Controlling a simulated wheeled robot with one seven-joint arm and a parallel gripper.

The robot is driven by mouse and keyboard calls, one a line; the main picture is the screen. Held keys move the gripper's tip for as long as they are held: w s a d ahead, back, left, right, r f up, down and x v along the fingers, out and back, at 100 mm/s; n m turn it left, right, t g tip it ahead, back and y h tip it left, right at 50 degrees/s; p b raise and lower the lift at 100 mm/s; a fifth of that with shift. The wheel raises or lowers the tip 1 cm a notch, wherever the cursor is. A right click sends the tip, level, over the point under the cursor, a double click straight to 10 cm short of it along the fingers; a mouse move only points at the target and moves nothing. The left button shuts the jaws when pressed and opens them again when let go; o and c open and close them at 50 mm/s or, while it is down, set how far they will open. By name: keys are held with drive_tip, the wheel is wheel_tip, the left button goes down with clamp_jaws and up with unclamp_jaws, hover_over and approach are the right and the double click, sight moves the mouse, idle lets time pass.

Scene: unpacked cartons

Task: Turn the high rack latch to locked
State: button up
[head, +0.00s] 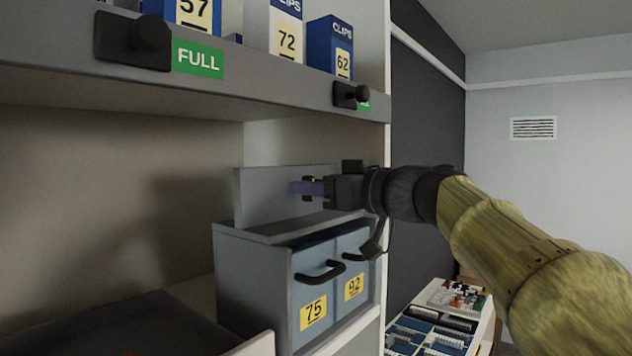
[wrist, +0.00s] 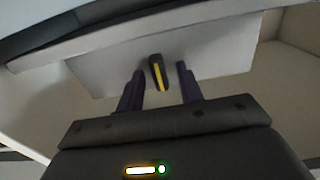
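The latch (wrist: 157,72) is a small dark handle with a yellow stripe, mounted on a pale grey panel (head: 262,197). In the wrist view its stripe stands near upright with a slight tilt. My gripper (wrist: 160,86) is open, with one purple-grey finger on each side of the latch and a visible gap on both sides. In the head view my gripper (head: 305,188) reaches in from the right to the panel and mostly hides the latch. No lock marking is readable beside it.
Below the panel is a grey unit (head: 250,268) with two handled drawers marked 75 and 92. Above is a shelf edge (head: 250,92) with dark knobs, a green FULL label and boxes. A rack upright stands just right of the panel.

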clamp_jaws()
drive_tip(key=shift+f+m+b, duration=0.1)
drive_tip(key=shift+m+b, duration=0.3)
drive_tip(key=m+b, duration=0.2)
drive_tip(key=m, duration=0.1)
drive_tip(key=shift+m, duration=0.3)
drive_tip(key=m+b, duration=0.1)
drive_tip(key=m, duration=0.3)
drive_tip(key=shift+w+d, duration=0.1)
drive_tip(key=m, duration=0.5)
drive_tip(key=shift+f+m, duration=0.15)
drive_tip(key=shift+m, duration=2.15)
